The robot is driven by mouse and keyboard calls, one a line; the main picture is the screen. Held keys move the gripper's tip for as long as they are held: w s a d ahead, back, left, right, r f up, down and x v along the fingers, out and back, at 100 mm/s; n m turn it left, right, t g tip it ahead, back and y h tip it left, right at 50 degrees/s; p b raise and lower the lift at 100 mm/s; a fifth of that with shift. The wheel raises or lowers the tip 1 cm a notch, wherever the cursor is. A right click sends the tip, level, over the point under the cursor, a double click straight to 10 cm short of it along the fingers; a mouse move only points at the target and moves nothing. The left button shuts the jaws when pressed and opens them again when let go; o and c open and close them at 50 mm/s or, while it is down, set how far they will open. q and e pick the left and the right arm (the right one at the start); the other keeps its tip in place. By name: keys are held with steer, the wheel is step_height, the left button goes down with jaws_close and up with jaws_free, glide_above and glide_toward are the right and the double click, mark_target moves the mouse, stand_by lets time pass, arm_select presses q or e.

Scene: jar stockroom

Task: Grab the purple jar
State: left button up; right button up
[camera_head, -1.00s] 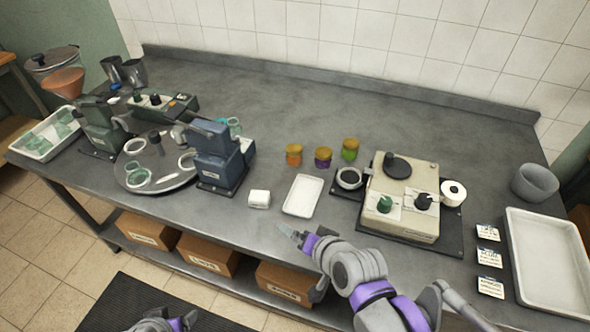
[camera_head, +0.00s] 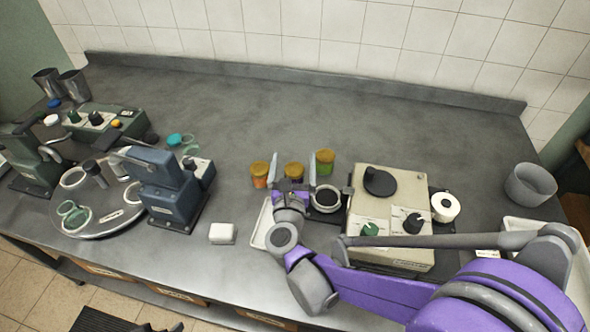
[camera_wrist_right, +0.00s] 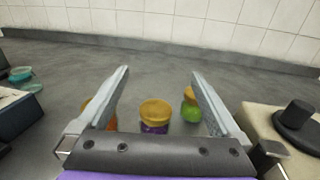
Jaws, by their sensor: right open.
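The purple jar (camera_head: 293,172) with its gold-brown lid stands upright on the grey counter, between an orange jar (camera_head: 260,174) on the left and a green jar (camera_head: 324,162) on the right. My right gripper (camera_head: 293,162) is open, its two fingers on either side of the purple jar in the head view. In the right wrist view the purple jar (camera_wrist_right: 155,117) shows between the open fingers, its lower part hidden by the gripper body. I cannot tell whether a finger touches it. The orange jar is partly behind the left finger there. My left gripper is not in view.
A beige machine (camera_head: 392,190) stands close on the right, with a black ring holder (camera_head: 326,198) beside the gripper. A white tray (camera_head: 257,232) lies partly under my arm. A blue machine (camera_head: 165,190) stands left. The counter behind the jars is clear.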

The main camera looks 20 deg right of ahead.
mark_target(294, 177)
step_height(294, 177, down, 8)
steer(key=shift+s+a+r+b, duration=0.1)
steer(key=shift+s+r+b, duration=0.05)
steer(key=shift+b, duration=0.9)
steer(key=shift+w+d+r, duration=0.2)
steer(key=shift+w+d, duration=0.05)
steer(key=shift+w, duration=0.15)
steer(key=p+x, duration=0.1)
steer(key=x, duration=0.5)
steer(key=shift+w+d+r, duration=0.1)
steer(key=shift+w+d, duration=0.05)
steer(key=shift+w, duration=0.2)
steer(key=shift+c, duration=0.4)
jaws_close()
